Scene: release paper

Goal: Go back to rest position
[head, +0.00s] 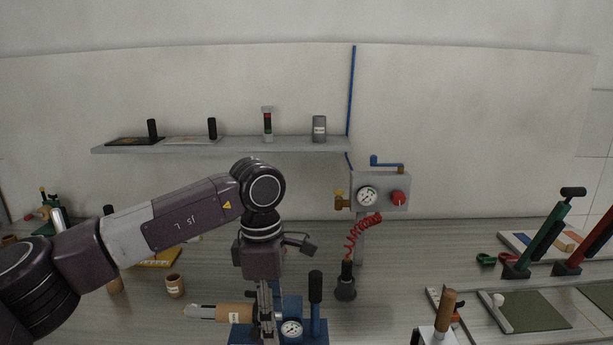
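My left arm comes in from the left and its wrist points down. My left gripper (266,318) is low at the bottom centre, over or beside a blue device with a round gauge (291,329). Its fingers are thin and seen nearly edge-on, so I cannot tell whether they are open or hold anything. My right gripper is not in view.
A black upright handle (315,287) stands right of my gripper. A gauge box (380,190) with a red coiled hose (360,232) is behind. Green (545,237) and red (590,247) lever tools stand at right. A shelf (220,146) hangs above. The bench (410,265) is clear at centre right.

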